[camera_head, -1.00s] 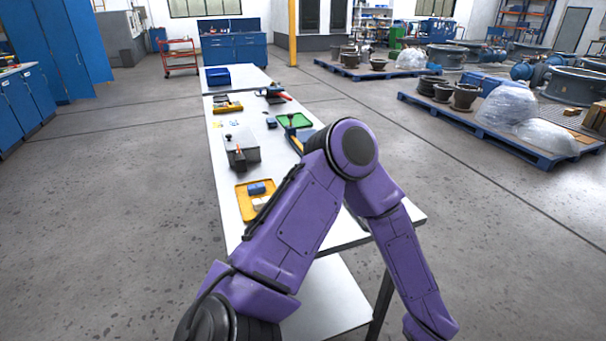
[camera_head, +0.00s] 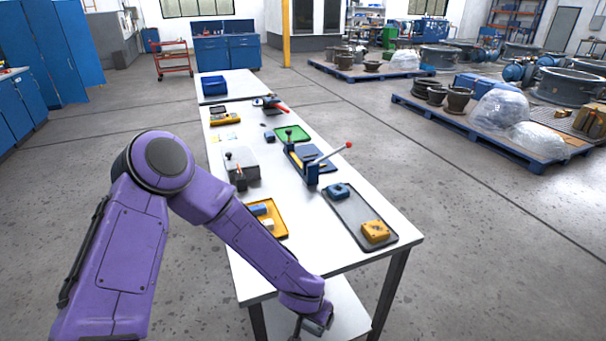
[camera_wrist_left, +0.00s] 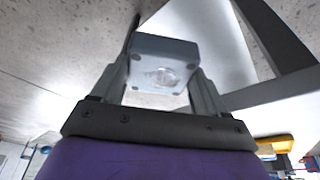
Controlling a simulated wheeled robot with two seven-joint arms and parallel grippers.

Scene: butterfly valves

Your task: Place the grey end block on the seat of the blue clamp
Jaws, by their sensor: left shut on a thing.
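The grey end block (camera_wrist_left: 166,62) is between the two fingers of my left gripper (camera_wrist_left: 165,75) in the left wrist view; the gripper is shut on it. In the head view my left gripper (camera_head: 313,325) hangs low at the bottom, off the near edge of the table, well short of the clamp; the block is hard to make out there. The blue clamp (camera_head: 312,172) stands on the table's middle right, with a lever ending in a red knob (camera_head: 348,145). Its seat is too small to see clearly. My right gripper is not in view.
A dark tray (camera_head: 354,222) holds a blue part (camera_head: 338,191) and a yellow part (camera_head: 375,231) at the table's near right. A grey box (camera_head: 241,162) and green tray (camera_head: 297,130) stand farther back. The near tabletop (camera_head: 320,255) is clear.

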